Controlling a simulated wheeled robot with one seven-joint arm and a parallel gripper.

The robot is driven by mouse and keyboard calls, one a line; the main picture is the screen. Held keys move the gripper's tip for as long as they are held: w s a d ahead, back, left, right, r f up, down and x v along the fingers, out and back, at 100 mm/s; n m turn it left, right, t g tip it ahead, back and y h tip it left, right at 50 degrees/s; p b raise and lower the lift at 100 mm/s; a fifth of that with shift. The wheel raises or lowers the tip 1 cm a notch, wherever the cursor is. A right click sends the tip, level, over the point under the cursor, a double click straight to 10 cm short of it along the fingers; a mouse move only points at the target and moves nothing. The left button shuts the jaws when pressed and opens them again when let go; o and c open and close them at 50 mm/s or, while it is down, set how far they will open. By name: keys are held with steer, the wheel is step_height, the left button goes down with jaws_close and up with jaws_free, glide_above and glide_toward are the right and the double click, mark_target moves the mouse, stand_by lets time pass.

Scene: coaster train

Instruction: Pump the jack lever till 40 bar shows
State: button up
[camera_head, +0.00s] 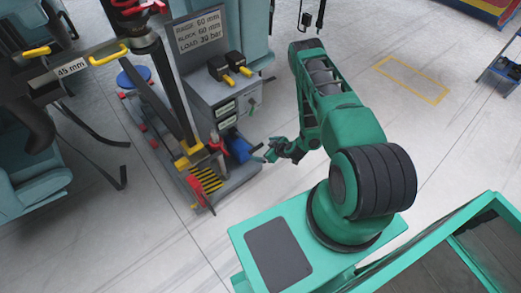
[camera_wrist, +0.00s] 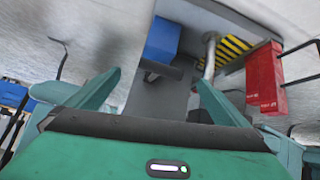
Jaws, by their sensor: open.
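A jack-like unit stands on a grey base (camera_head: 240,178) with a yellow-and-black striped plate (camera_head: 207,181), also in the wrist view (camera_wrist: 234,48). A red part (camera_head: 196,189) stands at its front edge; I cannot tell surely which part is the jack lever. A pale metal post (camera_wrist: 210,52) rises by the stripes in the wrist view. A blue block (camera_head: 239,149) sits on the base, also in the wrist view (camera_wrist: 162,38). My gripper (camera_head: 266,156) is open and empty just right of the blue block; its fingers spread in the wrist view (camera_wrist: 158,78). No pressure reading is legible.
A sign (camera_head: 198,32) lists millimetre values and a load in bar, apparently 30. A grey cabinet (camera_head: 212,88) with small displays and black-yellow switches stands behind the base. A red box (camera_wrist: 265,78) is at right in the wrist view.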

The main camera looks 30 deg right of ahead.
steer(key=shift+s+r, duration=0.1)
steer(key=shift+r, duration=0.05)
steer(key=shift+c, duration=0.6)
steer(key=shift+s, duration=0.15)
steer(key=c, duration=0.5)
steer(key=shift+m+t, duration=0.3)
steer(key=shift+m, duration=0.4)
steer(key=v, duration=0.4)
steer(key=shift+a+r, duration=0.15)
steer(key=shift+r, duration=0.35)
steer(key=c, duration=1.5)
steer(key=shift+m+t, duration=0.4)
steer(key=shift+m, duration=0.1)
steer(key=r, duration=0.2)
steer(key=s+r, duration=0.1)
steer(key=r, duration=0.1)
steer(key=shift+s+r, duration=0.15)
steer(key=shift+r, duration=0.05)
jaws_close()
glide_toward(254, 146)
steer(key=w+r, duration=0.2)
steer(key=w, duration=0.1)
steer(key=shift+w+a+f, duration=0.15)
steer(key=shift+a+f, duration=0.05)
steer(key=shift+f, duration=0.95)
steer(key=shift+w+a+f, duration=0.1)
steer(key=shift+a+f, duration=0.1)
steer(key=shift+f, duration=0.95)
